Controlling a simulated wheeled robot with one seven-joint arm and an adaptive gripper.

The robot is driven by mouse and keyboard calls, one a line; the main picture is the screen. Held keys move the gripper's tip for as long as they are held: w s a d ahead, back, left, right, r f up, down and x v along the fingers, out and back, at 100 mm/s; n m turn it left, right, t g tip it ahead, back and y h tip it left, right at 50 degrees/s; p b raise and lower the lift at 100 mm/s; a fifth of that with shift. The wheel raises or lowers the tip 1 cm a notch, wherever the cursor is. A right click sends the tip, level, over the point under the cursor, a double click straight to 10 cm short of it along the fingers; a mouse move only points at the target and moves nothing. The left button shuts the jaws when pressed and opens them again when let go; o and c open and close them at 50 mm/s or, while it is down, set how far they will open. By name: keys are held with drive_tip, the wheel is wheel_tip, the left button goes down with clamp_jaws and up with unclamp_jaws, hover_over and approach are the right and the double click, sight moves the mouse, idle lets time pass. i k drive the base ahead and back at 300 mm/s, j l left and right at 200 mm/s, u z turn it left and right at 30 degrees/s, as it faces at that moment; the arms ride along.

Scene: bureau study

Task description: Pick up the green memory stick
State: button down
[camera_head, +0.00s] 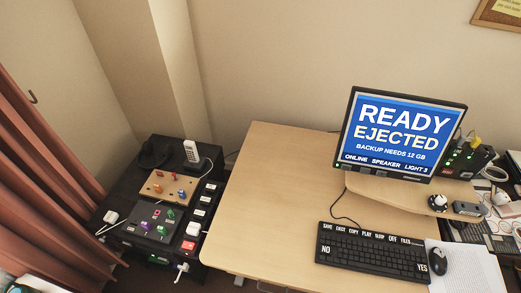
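Small coloured pieces sit on a dark grey tray (133,214) on the black cabinet at the left. Among them are a green piece (145,226), another green piece (170,213) and a purple one (161,230). They are too small for me to tell which is the green memory stick. A dark hub (482,158) behind the monitor at the right also shows green spots, too small to identify. My gripper is not in view.
A monitor (399,132) reading "READY EJECTED", keyboard (370,250) and mouse (438,261) stand right. Curtains (38,180) hang left.

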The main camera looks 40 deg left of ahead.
sight(162, 230)
drive_tip(key=u, duration=2.9)
